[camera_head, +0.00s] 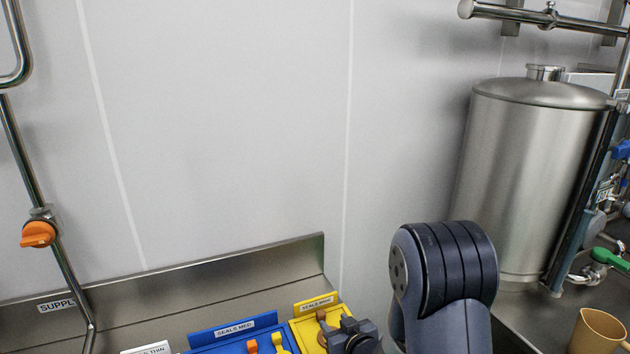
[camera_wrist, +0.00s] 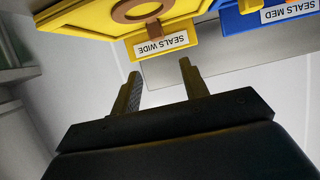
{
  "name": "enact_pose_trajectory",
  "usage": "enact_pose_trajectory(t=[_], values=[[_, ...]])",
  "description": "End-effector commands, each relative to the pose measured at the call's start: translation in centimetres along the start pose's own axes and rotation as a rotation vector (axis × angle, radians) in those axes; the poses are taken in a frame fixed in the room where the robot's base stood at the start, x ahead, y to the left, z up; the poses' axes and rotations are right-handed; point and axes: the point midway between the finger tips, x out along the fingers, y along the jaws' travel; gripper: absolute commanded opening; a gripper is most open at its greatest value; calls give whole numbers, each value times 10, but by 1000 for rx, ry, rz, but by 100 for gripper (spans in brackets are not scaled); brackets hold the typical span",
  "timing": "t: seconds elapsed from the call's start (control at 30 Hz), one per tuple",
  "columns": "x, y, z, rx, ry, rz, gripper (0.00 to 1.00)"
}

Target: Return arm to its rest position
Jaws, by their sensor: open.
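My arm rises at the lower right of the head view, with a dark ribbed joint in front of the tank. In the wrist view my gripper (camera_wrist: 160,92) shows two fingers spread apart with nothing between them. They point toward the yellow tray (camera_wrist: 90,35) labelled SEALS WIDE, and whether they touch it cannot be told. The yellow tray also shows in the head view (camera_head: 306,335), partly behind a dark part of my arm. A brown ring (camera_wrist: 140,10) lies in it.
A blue tray (camera_head: 225,332) labelled SEALS MED sits left of the yellow one. A steel tank (camera_head: 525,170) stands at right, with a tan jug (camera_head: 598,332) and a green-handled valve (camera_head: 608,258) near it. A supply pipe (camera_head: 65,270) with an orange handle runs at left.

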Motion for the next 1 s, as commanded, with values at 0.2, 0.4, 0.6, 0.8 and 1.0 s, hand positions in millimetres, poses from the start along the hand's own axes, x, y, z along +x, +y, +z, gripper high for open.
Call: enact_pose_trajectory(t=[0.2,0.4,0.6,0.8,1.0], values=[[35,-1,-1,0,-1,-1,42],[67,0,-1,0,0,-1,42],[79,0,10,0,-1,0,42],[80,0,12,1,0,0,42],[80,0,11,1,0,0,42]])
